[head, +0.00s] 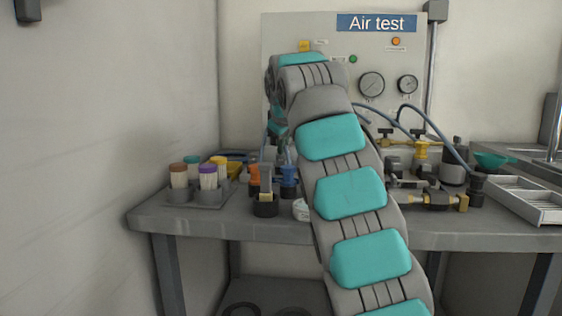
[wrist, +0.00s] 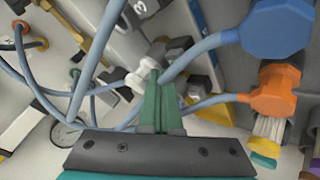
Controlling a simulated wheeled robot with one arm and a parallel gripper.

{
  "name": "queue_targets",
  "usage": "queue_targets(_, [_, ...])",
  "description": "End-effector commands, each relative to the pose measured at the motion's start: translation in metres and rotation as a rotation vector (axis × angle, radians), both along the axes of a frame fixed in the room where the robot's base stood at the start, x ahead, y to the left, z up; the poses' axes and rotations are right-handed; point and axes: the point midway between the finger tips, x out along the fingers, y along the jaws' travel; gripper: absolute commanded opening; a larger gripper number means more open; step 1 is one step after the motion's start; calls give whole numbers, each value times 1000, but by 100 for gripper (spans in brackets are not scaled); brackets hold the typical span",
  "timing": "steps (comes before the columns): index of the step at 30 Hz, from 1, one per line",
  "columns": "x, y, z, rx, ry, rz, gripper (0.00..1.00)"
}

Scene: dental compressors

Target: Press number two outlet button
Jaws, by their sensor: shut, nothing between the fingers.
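My gripper (wrist: 160,78) shows in the wrist view as two green fingers held together, with nothing between them. Their tips are beside a white knob-like part (wrist: 138,76) on the outlet assembly; I cannot tell whether they touch it. A block with a digit that looks like 2 (wrist: 180,44) is just beyond the tips. Another marked 3 (wrist: 140,8) is near the top edge. Which part is the number two outlet button is not clear. In the head view my arm hides most of the gripper and the outlets.
Blue hoses (wrist: 50,85) cross around the fingers. A blue fitting (wrist: 280,27) and an orange fitting (wrist: 272,92) are at the right. In the head view, the Air test panel (head: 376,50) stands behind the crowded bench (head: 270,232), with a white tray (head: 530,205) at right.

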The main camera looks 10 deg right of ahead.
Motion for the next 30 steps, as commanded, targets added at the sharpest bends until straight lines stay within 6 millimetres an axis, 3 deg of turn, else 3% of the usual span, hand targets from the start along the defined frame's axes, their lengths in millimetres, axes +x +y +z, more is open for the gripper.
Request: queue_targets(30, [0,0,-11,0,-1,1,0])
